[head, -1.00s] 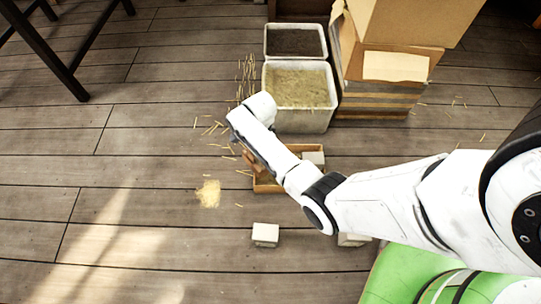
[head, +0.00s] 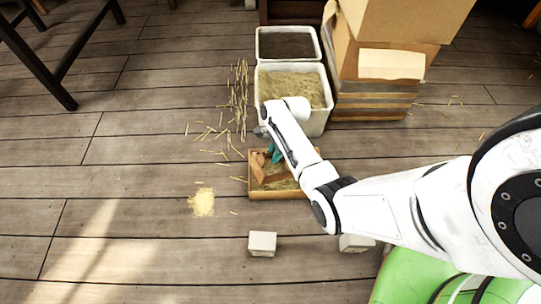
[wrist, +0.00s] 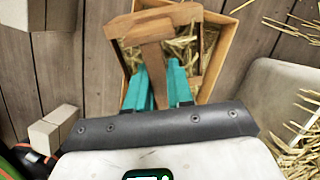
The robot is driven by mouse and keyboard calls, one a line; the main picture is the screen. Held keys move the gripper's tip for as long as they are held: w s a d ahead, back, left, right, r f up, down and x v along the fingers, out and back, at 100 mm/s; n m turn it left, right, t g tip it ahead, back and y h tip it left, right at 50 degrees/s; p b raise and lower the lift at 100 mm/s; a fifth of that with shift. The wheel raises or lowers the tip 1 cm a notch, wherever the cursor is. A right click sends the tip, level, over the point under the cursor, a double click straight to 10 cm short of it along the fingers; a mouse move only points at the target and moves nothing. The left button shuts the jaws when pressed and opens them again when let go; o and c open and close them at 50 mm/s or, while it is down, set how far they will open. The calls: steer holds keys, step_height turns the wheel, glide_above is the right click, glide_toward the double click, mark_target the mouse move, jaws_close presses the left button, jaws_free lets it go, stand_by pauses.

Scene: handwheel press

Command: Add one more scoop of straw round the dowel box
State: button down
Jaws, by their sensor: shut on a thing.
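My gripper (head: 275,153) is low over an open wooden box (head: 284,195) on the floor. Its teal fingers (wrist: 158,72) are shut on the handle of a brown wooden tool, seemingly a scoop (wrist: 160,27), which also shows in the head view (head: 272,173). The scoop's wide end is at or over the box; whether it touches or carries straw I cannot tell. Straw lies in the box, which also shows in the wrist view (wrist: 222,60). My arm hides the box's right part, and I cannot make out a dowel. A pale bin (head: 318,120) of straw stands behind the box.
A second bin (head: 290,31) holds dark material. Stacked cardboard boxes (head: 385,65) stand right of the bins. Loose straw (head: 238,95) and a yellowish pile (head: 202,203) lie on the floor. Two pale blocks (head: 262,243) (head: 355,243) lie in front. The left floor is mostly open.

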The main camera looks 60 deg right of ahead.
steer(key=shift+s+d+r+t+y+b, duration=0.1)
steer(key=shift+s+d+t+y+b, duration=0.15)
steer(key=shift+s+d+t+y, duration=0.35)
steer(key=shift+s+d+r+t+y+b, duration=0.1)
steer(key=shift+s+d+t+y+b, duration=0.15)
steer(key=shift+d+y, duration=0.4)
steer(key=shift+s+d+r+t+y+b, duration=0.15)
steer(key=shift+s+d+t+y+b, duration=0.5)
steer(key=shift+d, duration=0.25)
